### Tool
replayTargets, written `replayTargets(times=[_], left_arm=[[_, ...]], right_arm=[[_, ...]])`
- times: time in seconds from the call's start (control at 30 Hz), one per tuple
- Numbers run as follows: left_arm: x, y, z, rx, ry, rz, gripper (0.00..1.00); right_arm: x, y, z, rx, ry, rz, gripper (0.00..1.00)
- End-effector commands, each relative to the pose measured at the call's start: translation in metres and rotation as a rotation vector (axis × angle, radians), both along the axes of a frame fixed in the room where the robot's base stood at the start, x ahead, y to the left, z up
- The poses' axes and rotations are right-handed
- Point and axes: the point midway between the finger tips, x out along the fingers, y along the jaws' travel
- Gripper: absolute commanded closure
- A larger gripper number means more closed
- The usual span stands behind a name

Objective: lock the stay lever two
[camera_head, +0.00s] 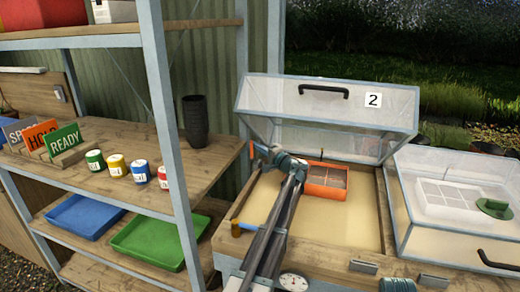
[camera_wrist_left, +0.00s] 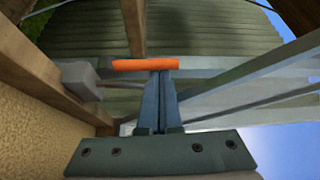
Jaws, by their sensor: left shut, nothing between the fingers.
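The clear lid marked 2 (camera_head: 345,135) stands tilted open over a wooden-framed bed of sand. My left gripper (camera_head: 262,152) reaches up across the left part of this bed to the left end of the lid. Its fingers (camera_wrist_left: 157,78) are shut with nothing between them. An orange bar (camera_wrist_left: 145,64), which looks like the stay lever's handle, lies across just beyond the fingertips in the wrist view. I cannot tell whether they touch. In the head view the orange piece (camera_head: 253,149) shows small beside the gripper tip. My right gripper is not in view.
An orange tray (camera_head: 326,192) lies on the sand right of my arm. A second orange-handled piece (camera_head: 241,229) is on the bed's left edge. A closed clear-lidded frame (camera_head: 409,225) stands right. Shelves with cans and trays stand left; a dark vase (camera_head: 195,122) is on one.

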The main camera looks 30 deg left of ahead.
Motion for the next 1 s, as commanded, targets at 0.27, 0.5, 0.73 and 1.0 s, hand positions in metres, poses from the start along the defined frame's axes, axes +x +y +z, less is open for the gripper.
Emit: replayTargets(times=[0.27,0.5,0.73,1.0], left_arm=[[-0.004,0.005,0.0,0.003,-0.013,0.002,1.0],[-0.013,0.003,-0.001,0.003,-0.013,0.001,1.0],[-0.024,0.0,-0.01,0.03,-0.12,0.002,1.0],[-0.035,-0.003,-0.011,0.035,-0.142,0.001,1.0]], right_arm=[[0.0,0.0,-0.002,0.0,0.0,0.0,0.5],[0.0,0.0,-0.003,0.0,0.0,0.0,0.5],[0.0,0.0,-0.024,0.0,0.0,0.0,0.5],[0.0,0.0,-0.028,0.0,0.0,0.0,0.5]])
